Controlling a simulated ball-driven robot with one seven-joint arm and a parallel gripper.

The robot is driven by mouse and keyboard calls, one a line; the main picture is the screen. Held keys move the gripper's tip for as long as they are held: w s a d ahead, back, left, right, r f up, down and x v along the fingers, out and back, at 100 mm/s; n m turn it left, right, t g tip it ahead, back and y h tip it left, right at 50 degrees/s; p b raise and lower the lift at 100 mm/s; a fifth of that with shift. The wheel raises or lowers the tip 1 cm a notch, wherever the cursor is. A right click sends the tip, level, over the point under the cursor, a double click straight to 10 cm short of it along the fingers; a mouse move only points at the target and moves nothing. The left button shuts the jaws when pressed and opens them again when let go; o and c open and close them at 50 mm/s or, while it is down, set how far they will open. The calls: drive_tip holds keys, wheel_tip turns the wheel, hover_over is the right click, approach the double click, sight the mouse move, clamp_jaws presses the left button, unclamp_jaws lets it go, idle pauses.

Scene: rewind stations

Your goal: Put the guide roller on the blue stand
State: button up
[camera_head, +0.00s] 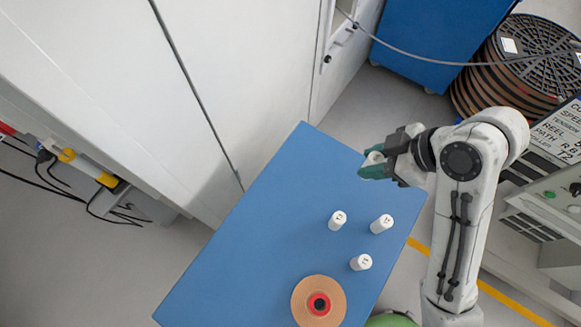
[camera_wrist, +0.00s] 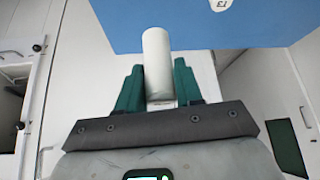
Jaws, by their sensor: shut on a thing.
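My gripper (camera_head: 374,164) has green fingers and is shut on a white cylindrical guide roller (camera_wrist: 157,62). The fingers clasp the roller's lower part in the wrist view, and its upper part sticks out beyond them. In the head view only a small pale bit of the roller (camera_head: 374,157) shows between the fingers. The blue stand (camera_head: 270,210) has a flat blue top, which also shows in the wrist view (camera_wrist: 230,30). In the head view my gripper appears over the stand's far right part; its height above the top is hard to tell.
Three white rollers (camera_head: 338,220) (camera_head: 381,224) (camera_head: 361,262) stand on the blue top, with a tan reel (camera_head: 304,290) near the front. The top's left part is clear. A white cabinet (camera_head: 230,80) lies behind; a control panel (camera_head: 560,135) is at right.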

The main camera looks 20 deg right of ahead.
drive_tip(key=w+a+f, duration=0.1)
drive_tip(key=w+f, duration=0.2)
drive_tip(key=w, duration=0.1)
drive_tip(key=w+a+f, duration=0.1)
drive_tip(key=w+f, duration=0.2)
drive_tip(key=w, duration=0.1)
drive_tip(key=w+a+f+p, duration=0.1)
drive_tip(key=w+a+f, duration=0.1)
drive_tip(key=w, duration=0.3)
drive_tip(key=shift+f, duration=0.8)
drive_tip(key=shift+f+p, duration=0.4)
drive_tip(key=shift+f, duration=1.2)
drive_tip(key=shift+f, duration=0.1)
drive_tip(key=o, duration=1)
drive_tip(key=shift+o, duration=0.2)
drive_tip(key=v, duration=1.2)
